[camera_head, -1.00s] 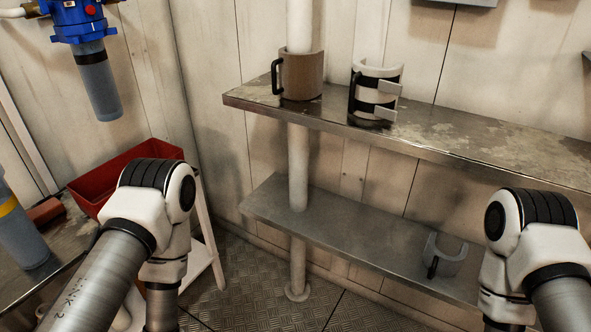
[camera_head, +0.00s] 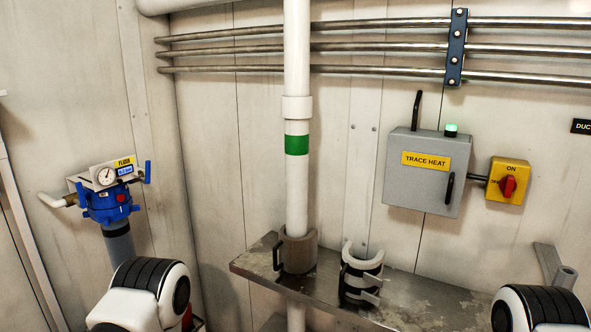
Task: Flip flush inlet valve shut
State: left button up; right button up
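A blue filter head (camera_head: 108,203) is on the left wall, with a round gauge (camera_head: 106,177) and a yellow label (camera_head: 124,162) whose small text looks like "FLUSH". An upright blue lever (camera_head: 148,172) stands at its right side. Another blue lever-like part (camera_head: 82,194) is at its left, by a white pipe (camera_head: 50,200). I cannot tell which one is the flush inlet valve. A grey filter bowl (camera_head: 118,243) hangs below, partly hidden by my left arm. Only links of my two arms show at the bottom; neither gripper is in view.
A white vertical pipe (camera_head: 297,190) with a green band passes through. A trace heat box (camera_head: 428,170) and yellow switch (camera_head: 507,180) are on the wall right.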

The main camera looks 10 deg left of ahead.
aim_at(147, 180)
jog(key=i+j, duration=0.35)
jog(key=j, duration=0.3)
jog(key=i+j, duration=0.2)
jog(key=j, duration=0.1)
